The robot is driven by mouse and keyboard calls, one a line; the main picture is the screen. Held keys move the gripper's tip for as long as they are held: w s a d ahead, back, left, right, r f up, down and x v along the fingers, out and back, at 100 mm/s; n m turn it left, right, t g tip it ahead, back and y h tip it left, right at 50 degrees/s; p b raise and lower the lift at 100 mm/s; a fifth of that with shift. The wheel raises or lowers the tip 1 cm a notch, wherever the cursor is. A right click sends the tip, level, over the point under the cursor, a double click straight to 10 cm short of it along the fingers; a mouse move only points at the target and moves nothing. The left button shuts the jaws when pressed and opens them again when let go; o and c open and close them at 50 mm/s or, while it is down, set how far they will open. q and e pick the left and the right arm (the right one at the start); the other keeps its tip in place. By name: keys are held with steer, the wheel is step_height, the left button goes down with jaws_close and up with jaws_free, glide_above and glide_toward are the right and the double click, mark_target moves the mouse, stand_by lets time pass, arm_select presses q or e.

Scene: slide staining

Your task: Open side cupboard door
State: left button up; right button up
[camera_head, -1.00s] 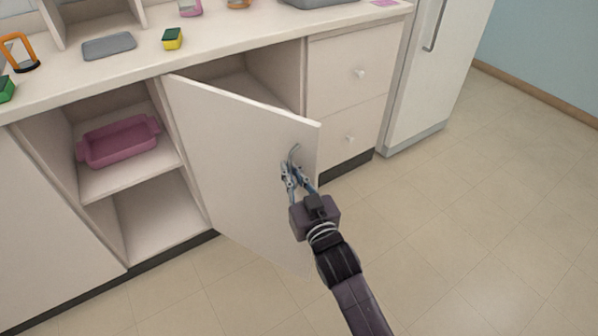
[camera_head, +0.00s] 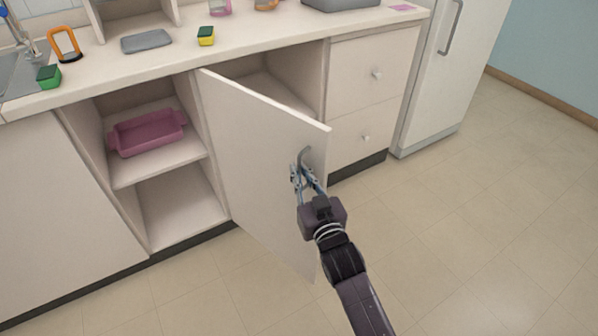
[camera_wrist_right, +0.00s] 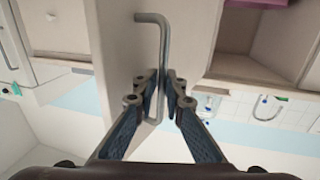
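The side cupboard door (camera_head: 262,165) is a pale panel swung well out from the counter front, hinged on its left edge. Its bent metal handle (camera_wrist_right: 152,20) is near the free edge and also shows in the head view (camera_head: 304,155). My right gripper (camera_head: 303,177) is at the handle. In the right wrist view my right gripper's fingers (camera_wrist_right: 158,82) are closed around the handle bar. Part of the cupboard interior (camera_head: 268,88) shows above the door; the rest is hidden behind it. My left gripper is not in view.
An open shelf to the left holds a pink tub (camera_head: 148,134). Drawers (camera_head: 372,75) and a white fridge (camera_head: 430,80) stand to the right. Sponges (camera_head: 206,36) and a grey slab (camera_head: 146,41) lie on the counter. The tiled floor (camera_head: 440,230) at right is clear.

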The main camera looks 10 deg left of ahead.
steer(key=shift+s, duration=0.1)
steer(key=v, duration=1.2)
steer(key=shift+d, duration=0.1)
